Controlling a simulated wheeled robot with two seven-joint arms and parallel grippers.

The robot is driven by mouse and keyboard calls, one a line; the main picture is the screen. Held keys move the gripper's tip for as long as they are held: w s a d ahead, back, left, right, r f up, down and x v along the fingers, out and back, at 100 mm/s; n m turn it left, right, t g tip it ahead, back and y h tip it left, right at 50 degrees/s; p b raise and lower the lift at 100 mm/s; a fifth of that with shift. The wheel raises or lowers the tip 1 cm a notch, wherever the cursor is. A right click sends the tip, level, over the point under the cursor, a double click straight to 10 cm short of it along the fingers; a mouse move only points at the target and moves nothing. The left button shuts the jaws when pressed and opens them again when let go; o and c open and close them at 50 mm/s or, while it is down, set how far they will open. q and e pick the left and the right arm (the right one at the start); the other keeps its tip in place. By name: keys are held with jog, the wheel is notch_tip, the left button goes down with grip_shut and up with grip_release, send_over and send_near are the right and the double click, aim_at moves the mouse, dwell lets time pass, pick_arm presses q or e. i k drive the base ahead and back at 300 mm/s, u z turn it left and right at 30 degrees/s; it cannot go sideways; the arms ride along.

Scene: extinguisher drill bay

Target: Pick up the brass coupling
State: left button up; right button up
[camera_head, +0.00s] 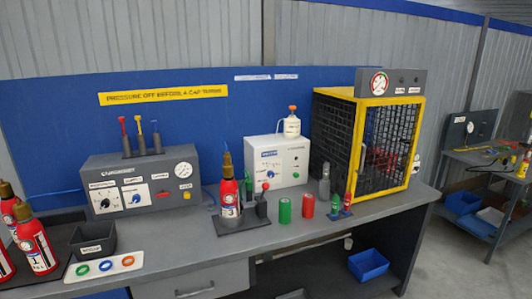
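I cannot make out a separate brass coupling anywhere in this view. The extinguisher marked 3 (229,207) stands upright in a dark stand at the middle of the workbench (200,244), with a dark and brass-coloured top. More red extinguishers with brass-coloured tops, one marked 1 (37,248), stand at the left edge, partly cut off. Neither of my grippers is in view.
A grey gauge box (140,183), a white box (276,163) and a yellow-framed mesh cage (375,140) line the back. Green (285,211) and red (308,206) cylinders stand in front. A dark bin (93,240) and a ring tray (104,267) sit left.

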aim_at(227, 157)
jog(key=u, duration=0.3)
jog(key=i, duration=0.95)
jog(key=u, duration=0.7)
